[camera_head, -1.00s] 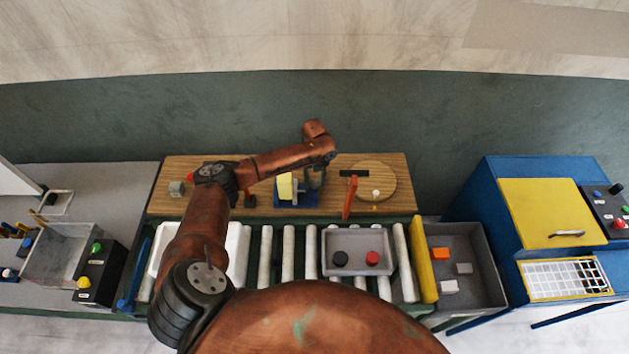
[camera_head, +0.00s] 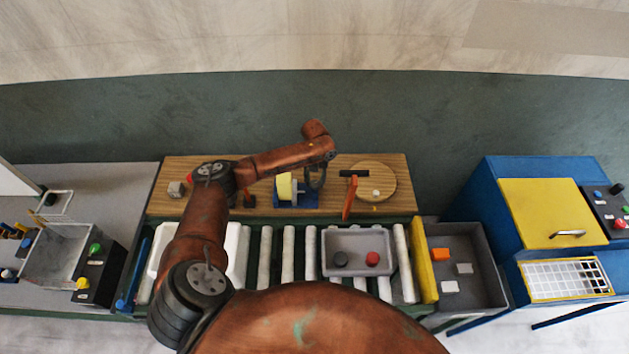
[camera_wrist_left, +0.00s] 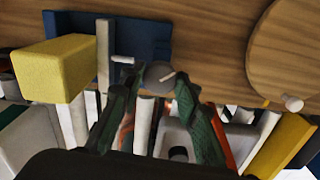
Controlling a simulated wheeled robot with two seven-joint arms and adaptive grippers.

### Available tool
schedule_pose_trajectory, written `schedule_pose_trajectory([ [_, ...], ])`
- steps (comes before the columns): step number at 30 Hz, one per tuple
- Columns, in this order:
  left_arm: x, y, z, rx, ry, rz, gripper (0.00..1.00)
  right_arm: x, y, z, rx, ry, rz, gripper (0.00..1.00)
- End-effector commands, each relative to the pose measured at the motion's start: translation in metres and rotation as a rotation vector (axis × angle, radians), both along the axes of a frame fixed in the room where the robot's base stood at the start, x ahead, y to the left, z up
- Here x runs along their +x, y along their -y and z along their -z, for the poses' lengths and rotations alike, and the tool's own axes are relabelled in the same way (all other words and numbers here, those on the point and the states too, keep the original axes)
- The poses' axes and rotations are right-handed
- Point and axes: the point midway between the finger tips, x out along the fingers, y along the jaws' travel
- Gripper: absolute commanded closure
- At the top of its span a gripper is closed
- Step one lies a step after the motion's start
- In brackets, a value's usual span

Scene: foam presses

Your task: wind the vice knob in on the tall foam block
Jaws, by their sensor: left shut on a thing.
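The yellow foam block (camera_head: 284,187) stands on the blue vice (camera_head: 309,200) on the wooden bench. In the left wrist view the block (camera_wrist_left: 52,70) is at the left, beside a pale jaw plate (camera_wrist_left: 103,60) of the vice; I cannot tell whether they touch. A short light screw (camera_wrist_left: 123,59) runs from the plate toward the round grey knob (camera_wrist_left: 158,74). My left gripper (camera_head: 316,180) is at the vice's right side. Its green fingers (camera_wrist_left: 157,82) are shut on the knob, one on each side. My right gripper is not in view.
A round wooden disc (camera_head: 385,181) with a white peg and an orange upright piece (camera_head: 350,199) stand right of the vice. A roller conveyor (camera_head: 289,250) with a grey tray (camera_head: 355,269) runs in front. The wall side of the bench is clear.

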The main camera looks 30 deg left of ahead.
Motion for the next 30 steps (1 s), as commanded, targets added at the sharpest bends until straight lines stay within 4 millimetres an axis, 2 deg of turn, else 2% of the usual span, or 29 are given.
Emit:
schedule_pose_trajectory([
  [2,-0.004,0.001,0.003,-0.002,-0.010,0.001,0.95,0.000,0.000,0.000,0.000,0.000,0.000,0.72],
  [3,-0.004,0.001,0.003,-0.002,-0.010,0.001,0.68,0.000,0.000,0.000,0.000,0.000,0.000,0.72],
  [9,-0.002,0.001,0.002,-0.001,-0.005,0.000,0.54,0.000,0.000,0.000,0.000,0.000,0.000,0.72],
  [20,0.000,0.000,-0.004,0.000,-0.001,-0.002,0.53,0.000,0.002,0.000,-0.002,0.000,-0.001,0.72],
  [23,0.000,-0.001,-0.017,0.000,-0.001,-0.001,0.53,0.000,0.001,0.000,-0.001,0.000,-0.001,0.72],
  [30,0.000,0.000,-0.066,0.000,0.000,0.000,0.53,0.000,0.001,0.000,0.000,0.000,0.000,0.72],
])
